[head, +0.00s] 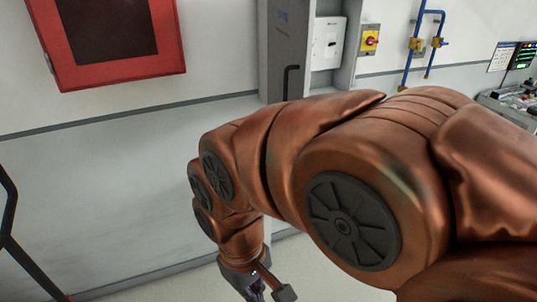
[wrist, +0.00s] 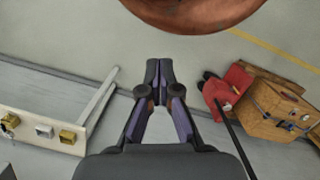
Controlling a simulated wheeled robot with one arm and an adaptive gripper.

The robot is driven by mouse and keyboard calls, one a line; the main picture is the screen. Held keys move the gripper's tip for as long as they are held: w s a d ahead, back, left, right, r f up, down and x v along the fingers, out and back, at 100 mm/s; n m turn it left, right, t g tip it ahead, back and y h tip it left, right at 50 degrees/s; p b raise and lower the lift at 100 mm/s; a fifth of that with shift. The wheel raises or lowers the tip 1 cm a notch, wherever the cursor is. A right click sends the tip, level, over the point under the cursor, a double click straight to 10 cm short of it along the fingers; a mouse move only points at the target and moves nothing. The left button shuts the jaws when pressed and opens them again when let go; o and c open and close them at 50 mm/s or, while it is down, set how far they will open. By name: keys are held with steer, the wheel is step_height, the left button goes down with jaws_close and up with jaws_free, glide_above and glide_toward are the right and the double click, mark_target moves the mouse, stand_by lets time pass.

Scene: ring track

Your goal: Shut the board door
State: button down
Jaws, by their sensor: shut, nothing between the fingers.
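A grey board (head: 350,50) is on the wall at the top middle of the head view, with a white unit (head: 328,42) inside it. A grey panel with a small label, which looks like the board door (head: 284,30), stands at its left side and appears to be open. A black bent handle (head: 290,80) shows low on this panel. My arm hides what is below. My gripper (head: 264,291) hangs low at the bottom of the head view, well below the board and apart from it. In the wrist view my gripper (wrist: 159,66) is shut and empty, above the floor.
A red-framed cabinet (head: 112,40) hangs on the wall at left. A red-and-yellow switch (head: 370,40) and blue pipes (head: 412,50) are to the right. The wrist view shows a red bag (wrist: 232,88), a brown box (wrist: 275,110) and a panel with locks (wrist: 42,132).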

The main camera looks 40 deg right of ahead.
steer(key=w+d+r+n+g+h+b, duration=0.1)
steer(key=w+d+r+n+h+b, duration=0.2)
steer(key=w+d, duration=0.55)
steer(key=w+d+r+n+g+h+b, duration=0.1)
steer(key=w+d+r+n+h+b, duration=0.15)
steer(key=w+d+n, duration=0.6)
steer(key=w+d+r+n+g+h+b, duration=0.15)
steer(key=w+d+b, duration=0.3)
steer(key=w, duration=0.75)
steer(key=s+d+f+m+p, duration=0.1)
steer(key=s+d+f+p, duration=0.2)
steer(key=d, duration=0.7)
steer(key=shift+s+d+f+t+h+p, duration=0.35)
steer(key=shift+s+f, duration=0.7)
steer(key=shift+f, duration=0.85)
steer(key=shift+a, duration=0.15)
